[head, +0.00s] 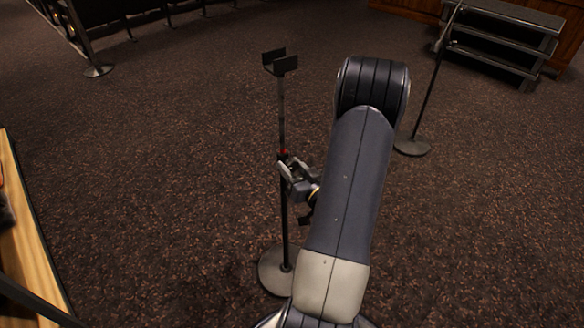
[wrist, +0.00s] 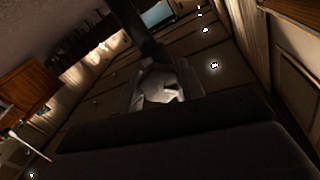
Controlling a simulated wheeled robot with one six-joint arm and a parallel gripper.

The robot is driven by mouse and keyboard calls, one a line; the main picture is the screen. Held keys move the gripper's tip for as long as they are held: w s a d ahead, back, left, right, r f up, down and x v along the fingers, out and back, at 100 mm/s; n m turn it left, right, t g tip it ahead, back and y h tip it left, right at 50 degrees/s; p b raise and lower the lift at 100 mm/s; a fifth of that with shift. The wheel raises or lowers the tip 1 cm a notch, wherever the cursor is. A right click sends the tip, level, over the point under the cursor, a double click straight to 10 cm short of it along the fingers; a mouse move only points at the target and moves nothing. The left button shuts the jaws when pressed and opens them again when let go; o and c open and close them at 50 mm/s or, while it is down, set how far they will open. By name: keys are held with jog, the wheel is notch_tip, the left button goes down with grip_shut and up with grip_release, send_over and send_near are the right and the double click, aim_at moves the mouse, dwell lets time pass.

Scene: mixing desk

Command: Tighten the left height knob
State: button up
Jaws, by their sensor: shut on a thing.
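A thin black stand (head: 282,120) rises from a round base in the middle of the head view, with a U-shaped bracket on top. A small red mark (head: 283,152) shows on its pole just above my gripper. My gripper (head: 286,168) is shut at the pole, where the height knob sits; the knob itself is hidden between the fingers. In the wrist view the pole (wrist: 140,32) runs down to a pale grey shape (wrist: 160,86), dim and hard to make out. The stand is upright.
A second stand (head: 428,100) with a round base stands at the right, near dark steps (head: 500,42). A wooden desk edge (head: 32,235) is at the left. A barrier post base (head: 98,70) is at the back left. Carpet around the stand is clear.

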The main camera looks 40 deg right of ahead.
jog(key=shift+m, duration=0.6)
jog(key=o, duration=1)
jog(key=s+a, duration=0.1)
jog(key=s, duration=0.9)
jog(key=shift+s+a, duration=0.15)
jog(key=shift+s, duration=0.2)
